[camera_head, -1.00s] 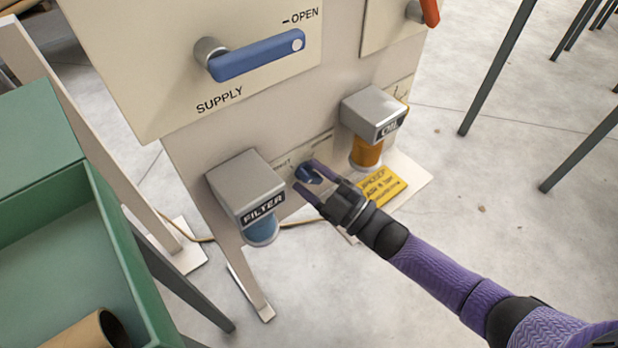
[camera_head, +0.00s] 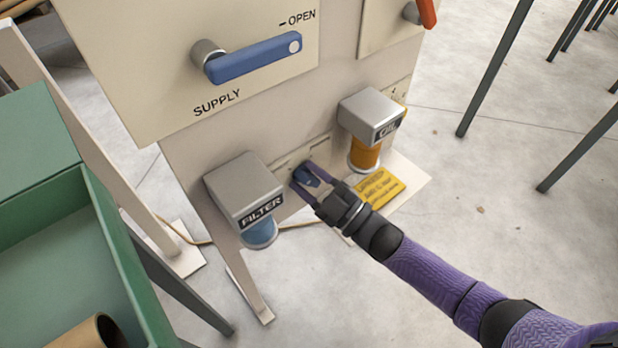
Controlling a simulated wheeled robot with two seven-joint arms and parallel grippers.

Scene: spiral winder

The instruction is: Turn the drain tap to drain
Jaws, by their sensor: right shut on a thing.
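The drain tap (camera_head: 308,180) is a small blue knob low on the cream panel, between the filter unit and the oil unit. My right gripper (camera_head: 306,182) reaches in from the lower right and is shut on the tap, with a purple finger on each side of it. The fingers and the tap's small size hide which way it points, and the small label above it is too blurred to read. My left gripper is not in view.
The grey filter unit (camera_head: 240,190) with a blue bowl is left of the tap; the oil unit (camera_head: 370,115) with an amber bowl is right. A blue supply lever (camera_head: 255,58) is above. A green bin (camera_head: 100,240) fills the lower left. A yellow sign (camera_head: 380,187) lies below.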

